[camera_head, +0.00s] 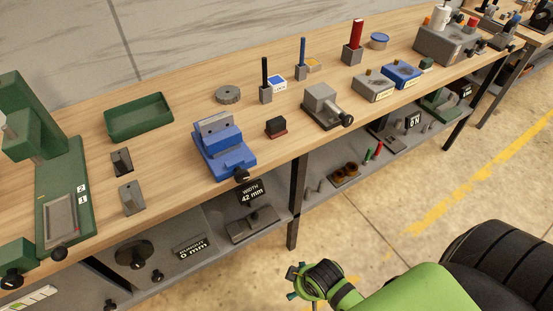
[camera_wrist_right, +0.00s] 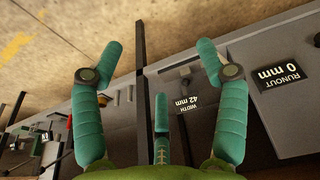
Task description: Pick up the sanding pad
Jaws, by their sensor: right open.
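A small dark block with a reddish base (camera_head: 276,127) sits on the wooden bench, just right of the blue vise (camera_head: 224,148); it looks like the sanding pad, though it is too small to be certain. My right gripper (camera_head: 296,283) is low in front of the bench, well apart from the block. In the right wrist view its teal fingers (camera_wrist_right: 158,65) are spread with nothing between them, over the floor and lower shelf. The block does not show clearly there. My left gripper is out of view.
The wooden bench (camera_head: 190,184) carries a green tray (camera_head: 138,117), a grey vise (camera_head: 323,104) and several blocks. A green machine (camera_head: 62,200) stands at left. The lower shelf (camera_head: 215,235) holds more parts. A dark bench leg (camera_head: 294,205) stands behind my right gripper. Open floor lies at right.

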